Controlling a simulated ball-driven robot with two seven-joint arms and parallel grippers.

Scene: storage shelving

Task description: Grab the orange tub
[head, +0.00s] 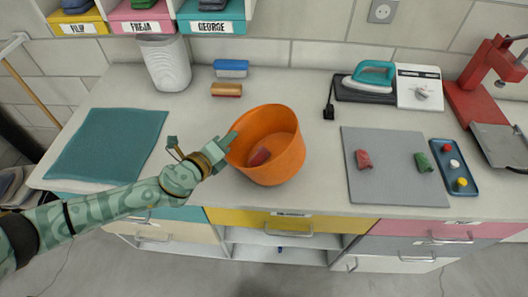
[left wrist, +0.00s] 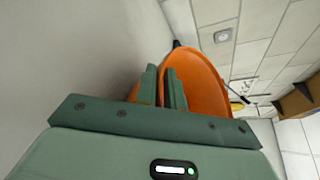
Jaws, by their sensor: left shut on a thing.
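The orange tub (head: 283,165) is on the pale counter near its front edge, in the middle of the head view. A dark red thing (head: 260,156) lies inside it. My left gripper (head: 231,140) is at the tub's left side, shut on its rim. In the left wrist view the tub (left wrist: 203,82) fills the space beyond the two green fingers (left wrist: 161,88), with the tub's wall between them. The tub looks slightly tilted; I cannot tell if it is lifted off the counter. My right gripper is not in view.
A teal mat (head: 108,145) lies at left and a grey mat (head: 393,165) with red and green pieces at right. Behind stand a white bin (head: 165,65), two brushes (head: 229,78) and an iron (head: 370,76). A red press (head: 485,80) stands far right.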

